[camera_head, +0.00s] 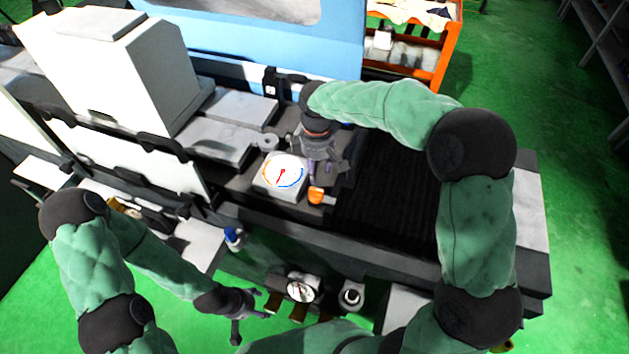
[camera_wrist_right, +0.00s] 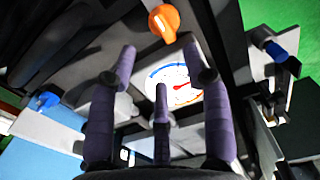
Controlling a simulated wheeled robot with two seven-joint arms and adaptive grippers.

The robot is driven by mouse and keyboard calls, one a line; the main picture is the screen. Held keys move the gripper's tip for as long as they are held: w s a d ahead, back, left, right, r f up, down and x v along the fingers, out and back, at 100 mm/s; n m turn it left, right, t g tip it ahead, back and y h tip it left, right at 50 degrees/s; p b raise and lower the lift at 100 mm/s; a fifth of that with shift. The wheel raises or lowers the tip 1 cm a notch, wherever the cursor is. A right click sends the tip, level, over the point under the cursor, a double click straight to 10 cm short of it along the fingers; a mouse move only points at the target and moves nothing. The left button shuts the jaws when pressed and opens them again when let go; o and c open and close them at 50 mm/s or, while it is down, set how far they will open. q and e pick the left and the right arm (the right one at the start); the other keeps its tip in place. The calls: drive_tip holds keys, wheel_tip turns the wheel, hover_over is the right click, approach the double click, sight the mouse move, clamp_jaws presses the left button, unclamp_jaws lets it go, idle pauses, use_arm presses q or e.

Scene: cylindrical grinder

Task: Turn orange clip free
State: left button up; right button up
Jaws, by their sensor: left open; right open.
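The orange clip (camera_head: 316,195) sits on the machine just right of a white dial gauge with a red needle (camera_head: 281,174). In the right wrist view the orange clip (camera_wrist_right: 164,22) is at the top centre, beyond my fingertips, with the dial (camera_wrist_right: 181,88) behind the fingers. My right gripper (camera_head: 319,168) is open, with its purple fingers pointing down just above and behind the clip; it appears apart from the clip. In the wrist view the right gripper's fingers (camera_wrist_right: 160,75) are spread and empty. My left gripper (camera_head: 262,303) is open and empty, low in front of the machine.
A second gauge (camera_head: 301,288) and a round fitting (camera_head: 351,295) are at the machine's front, right of my left gripper. A blue-capped item (camera_head: 233,237) stands by the front edge. A dark ribbed cover (camera_head: 388,200) lies to the right. An orange cart (camera_head: 440,50) stands behind.

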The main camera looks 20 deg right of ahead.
sight(317, 188)
drive_tip(key=f+b, duration=0.1)
drive_tip(key=f, duration=0.3)
drive_tip(key=f+b, duration=0.1)
drive_tip(key=f, duration=0.4)
drive_tip(key=shift+s+f, duration=0.2)
drive_tip(key=shift+f, duration=0.1)
drive_tip(key=shift+c, duration=0.3)
clamp_jaws()
